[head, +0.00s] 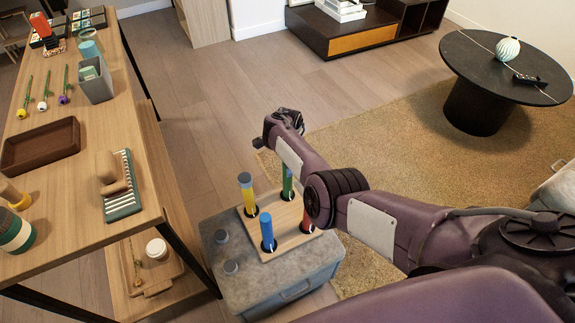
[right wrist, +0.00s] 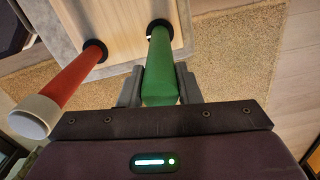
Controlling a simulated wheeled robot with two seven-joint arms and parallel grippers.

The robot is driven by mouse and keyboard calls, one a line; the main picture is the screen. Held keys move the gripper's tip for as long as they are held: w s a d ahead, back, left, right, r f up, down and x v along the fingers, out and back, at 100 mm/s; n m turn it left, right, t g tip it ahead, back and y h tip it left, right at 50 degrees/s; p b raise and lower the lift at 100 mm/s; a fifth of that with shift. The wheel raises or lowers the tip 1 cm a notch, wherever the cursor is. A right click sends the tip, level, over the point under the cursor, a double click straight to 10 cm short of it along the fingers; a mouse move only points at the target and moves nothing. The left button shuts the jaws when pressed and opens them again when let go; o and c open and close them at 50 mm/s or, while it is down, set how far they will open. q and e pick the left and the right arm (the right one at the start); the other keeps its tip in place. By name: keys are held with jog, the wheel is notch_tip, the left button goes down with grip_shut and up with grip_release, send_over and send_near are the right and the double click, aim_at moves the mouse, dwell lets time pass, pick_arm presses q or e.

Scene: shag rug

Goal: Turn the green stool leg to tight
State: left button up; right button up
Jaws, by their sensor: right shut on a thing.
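The green stool leg (head: 288,181) stands in the back corner of a square wooden stool seat (head: 285,240), partly hidden behind my right arm. In the right wrist view the green leg (right wrist: 160,72) rises from a dark socket, and the fingers of my right gripper (right wrist: 160,90) sit on both sides of it, shut on it. A yellow leg (head: 247,194), a blue leg (head: 267,231) and a red leg (head: 308,222) stand in the other sockets. The red leg also shows in the right wrist view (right wrist: 66,84), with a pale end. My left gripper is not in view.
The seat lies on a grey stone-like box (head: 255,290) with two small grey knobs on top. A long wooden table (head: 80,165) with a tray and small items stands at the left. A round black table (head: 500,75) stands on the rug at the back right.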

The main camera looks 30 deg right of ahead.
dwell(0.3)
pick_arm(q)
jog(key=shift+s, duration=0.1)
pick_arm(e)
jog(key=o, duration=1)
jog(key=shift+c, duration=0.2)
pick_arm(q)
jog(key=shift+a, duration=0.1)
pick_arm(e)
notch_tip(320, 180, up, 3)
jog(key=shift+r+p, duration=0.15)
jog(key=shift+p, duration=0.75)
notch_tip(320, 180, up, 4)
jog(key=shift+f+p, duration=0.1)
jog(key=shift+p, duration=0.6)
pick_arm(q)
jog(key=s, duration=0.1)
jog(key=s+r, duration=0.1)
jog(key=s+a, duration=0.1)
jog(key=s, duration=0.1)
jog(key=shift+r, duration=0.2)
pick_arm(e)
jog(key=shift+r, duration=0.35)
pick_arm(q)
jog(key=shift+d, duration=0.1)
